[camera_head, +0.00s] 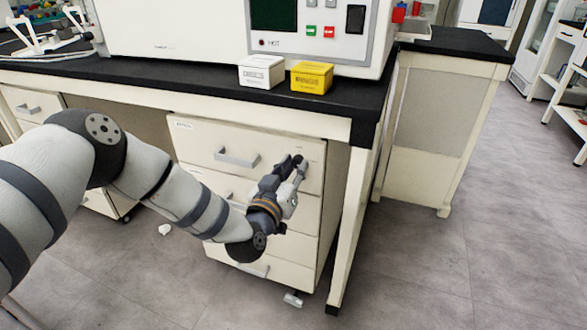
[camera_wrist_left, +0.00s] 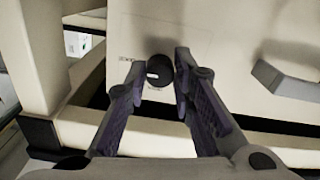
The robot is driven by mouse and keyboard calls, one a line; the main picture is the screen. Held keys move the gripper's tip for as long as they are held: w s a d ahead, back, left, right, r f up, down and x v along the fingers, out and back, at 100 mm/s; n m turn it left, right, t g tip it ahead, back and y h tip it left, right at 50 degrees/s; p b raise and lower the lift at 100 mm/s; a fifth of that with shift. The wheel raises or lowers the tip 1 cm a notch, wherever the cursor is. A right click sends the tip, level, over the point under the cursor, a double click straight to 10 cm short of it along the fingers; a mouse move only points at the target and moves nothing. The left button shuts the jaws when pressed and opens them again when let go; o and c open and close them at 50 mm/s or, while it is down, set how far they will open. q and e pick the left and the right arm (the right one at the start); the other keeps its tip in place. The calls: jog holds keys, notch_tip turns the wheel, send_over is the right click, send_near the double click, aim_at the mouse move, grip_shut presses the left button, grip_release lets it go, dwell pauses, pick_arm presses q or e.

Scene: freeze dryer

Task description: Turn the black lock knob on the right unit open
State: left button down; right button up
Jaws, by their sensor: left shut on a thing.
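The black lock knob (camera_wrist_left: 158,72) sits on the pale front of the drawer unit (camera_head: 225,138), near the top right of its top drawer. My left gripper (camera_head: 297,163) reaches it from the front. In the left wrist view my left gripper's fingers (camera_wrist_left: 160,66) stand on either side of the knob and are shut on it. A small white mark shows on the knob's face. In the head view the fingers hide most of the knob. My right gripper is not in view.
A grey drawer handle (camera_head: 237,158) is left of the knob, and a bench leg (camera_head: 350,215) stands close on the right. The black bench top (camera_head: 200,84) overhangs above, with a white box (camera_head: 262,72) and a yellow box (camera_head: 311,77) near its edge.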

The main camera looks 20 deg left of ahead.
pick_arm(q)
jog(key=n, duration=0.8)
jog(key=shift+n, duration=0.4)
jog(key=n+b, duration=0.1)
jog(key=n, duration=0.3)
jog(key=shift+d, duration=0.1)
jog(key=shift+n+b, duration=0.7)
jog(key=shift+n, duration=1.7)
jog(key=shift+r, duration=0.1)
jog(key=c, duration=1.4)
grip_release()
jog(key=shift+o, duration=0.2)
